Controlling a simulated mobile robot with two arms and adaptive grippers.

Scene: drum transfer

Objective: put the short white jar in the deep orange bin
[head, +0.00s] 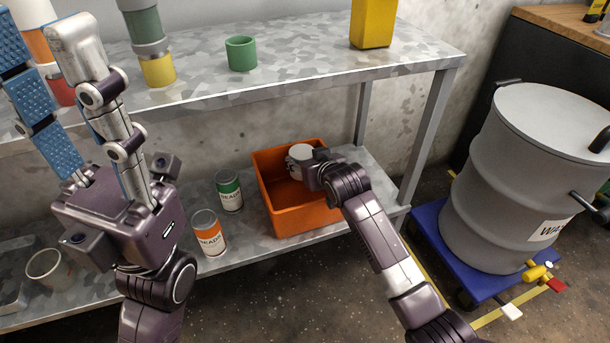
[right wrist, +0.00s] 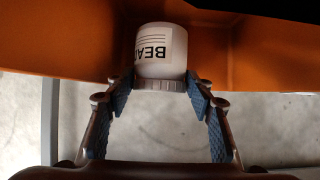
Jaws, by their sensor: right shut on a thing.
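The short white jar (head: 299,154) is at the back part of the deep orange bin (head: 303,220), within its opening as the head view shows it. My right gripper (head: 309,168) reaches over the bin from the right and is shut on the jar. In the right wrist view the jar (right wrist: 162,52) sits between the blue finger pads of the gripper (right wrist: 160,84), its ridged cap towards the palm and its label upside down. I cannot tell whether the jar touches the bin. My left gripper (head: 45,48) is raised at the left, open and empty.
The bin stands on the lower metal shelf. The upper shelf (head: 300,80) overhangs behind, holding a green cup (head: 241,53) and yellow container (head: 373,22). A grey drum (head: 525,170) stands right.

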